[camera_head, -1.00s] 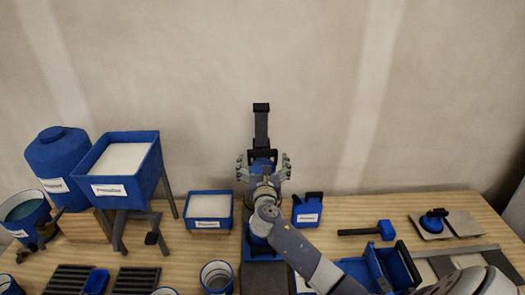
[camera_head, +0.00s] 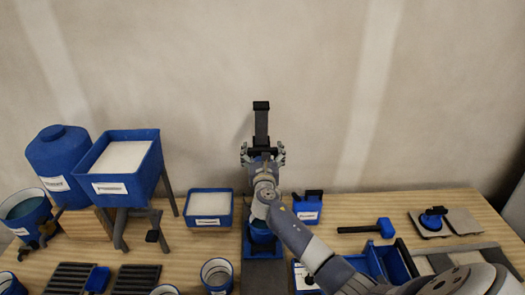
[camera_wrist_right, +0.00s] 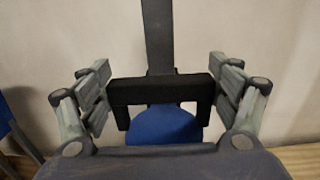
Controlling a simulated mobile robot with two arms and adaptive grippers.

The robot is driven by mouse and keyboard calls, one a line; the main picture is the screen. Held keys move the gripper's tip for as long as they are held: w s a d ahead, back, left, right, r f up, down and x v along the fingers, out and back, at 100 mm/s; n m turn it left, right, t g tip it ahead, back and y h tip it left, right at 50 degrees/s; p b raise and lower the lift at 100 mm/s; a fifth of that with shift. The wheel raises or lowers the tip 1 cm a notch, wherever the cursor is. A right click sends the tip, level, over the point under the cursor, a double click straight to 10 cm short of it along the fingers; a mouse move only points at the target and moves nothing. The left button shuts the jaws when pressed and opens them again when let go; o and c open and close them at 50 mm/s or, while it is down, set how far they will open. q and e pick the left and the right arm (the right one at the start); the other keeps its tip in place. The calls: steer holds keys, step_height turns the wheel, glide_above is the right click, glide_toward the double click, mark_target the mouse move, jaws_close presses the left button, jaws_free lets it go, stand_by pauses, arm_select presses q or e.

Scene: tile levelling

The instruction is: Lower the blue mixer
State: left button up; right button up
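The blue mixer stands against the wall in the middle, with a dark upright column (camera_head: 261,125). In the right wrist view its black handle (camera_wrist_right: 160,88) spans the gap between my fingers, above the rounded blue mixer head (camera_wrist_right: 163,126). My right gripper (camera_head: 262,154) is at the handle, with a finger pad against each end, and appears shut on it. It also shows in the right wrist view (camera_wrist_right: 160,98). My right wrist and arm hide most of the mixer in the head view. A blue bucket (camera_head: 260,236) shows below. My left gripper is not in view.
A white-filled blue tray (camera_head: 208,222) stands left of the mixer, a small blue container (camera_head: 308,210) right of it. A hopper on legs (camera_head: 125,190) and a blue tank (camera_head: 58,165) are further left. A mallet (camera_head: 383,228) lies on the right.

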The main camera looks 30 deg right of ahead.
steer(key=shift+c, duration=0.7)
step_height(320, 180, down, 13)
steer(key=b, duration=1)
steer(key=shift+f, duration=0.15)
steer(key=o, duration=1.4)
steer(key=shift+o, duration=0.2)
